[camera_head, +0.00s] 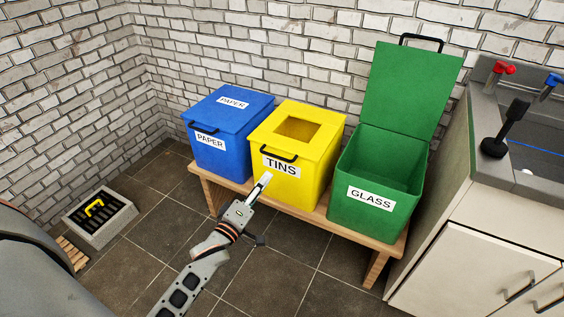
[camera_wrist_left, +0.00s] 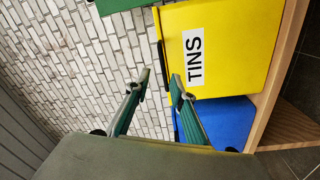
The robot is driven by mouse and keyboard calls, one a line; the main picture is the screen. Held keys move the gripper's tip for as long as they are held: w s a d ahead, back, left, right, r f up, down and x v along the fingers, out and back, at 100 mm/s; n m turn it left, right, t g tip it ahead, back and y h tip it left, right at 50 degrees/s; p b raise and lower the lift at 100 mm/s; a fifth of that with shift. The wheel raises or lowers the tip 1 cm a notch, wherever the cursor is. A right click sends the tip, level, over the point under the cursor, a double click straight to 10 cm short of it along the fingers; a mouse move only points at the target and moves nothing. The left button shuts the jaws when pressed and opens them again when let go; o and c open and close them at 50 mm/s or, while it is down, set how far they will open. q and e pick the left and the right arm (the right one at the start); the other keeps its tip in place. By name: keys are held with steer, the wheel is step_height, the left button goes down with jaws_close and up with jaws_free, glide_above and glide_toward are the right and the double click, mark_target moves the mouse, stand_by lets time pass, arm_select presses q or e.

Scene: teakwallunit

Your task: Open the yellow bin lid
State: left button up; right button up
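The yellow TINS bin (camera_head: 308,191) stands in the middle of a row of three. Its lid (camera_head: 325,153) is shut, has a square hole in its top and carries a black handle (camera_head: 279,154) at the front. My left gripper (camera_head: 264,179) is low in front of the bin, below the handle and near the label. In the left wrist view, the fingers (camera_wrist_left: 161,77) are apart and empty, with the yellow bin (camera_wrist_left: 240,40) beyond them and the black handle (camera_wrist_left: 161,54) just past the gap. Contact cannot be told. My right gripper is not in view.
The blue PAPER bin (camera_head: 226,158), lid shut, is left; the green GLASS bin (camera_head: 375,218), lid raised, is right. All stand on a wooden bench (camera_head: 208,192) before a brick wall.

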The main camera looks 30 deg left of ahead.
mark_target(276, 157)
arm_select(q)
steer(key=shift+w+a+r+n+t+b, duration=0.1)
steer(key=shift+w+a+n+t+b, duration=0.4)
steer(key=shift+w, duration=1.5)
steer(key=shift+w+a+r+n+g+b, duration=0.1)
steer(key=shift+w+a+n+b, duration=0.15)
steer(key=shift+w+n+b, duration=1.2)
steer(key=shift+w+a+n+t+p, duration=0.1)
steer(key=shift+w+a+n+t, duration=0.25)
steer(key=shift+w, duration=2.2)
jaws_close()
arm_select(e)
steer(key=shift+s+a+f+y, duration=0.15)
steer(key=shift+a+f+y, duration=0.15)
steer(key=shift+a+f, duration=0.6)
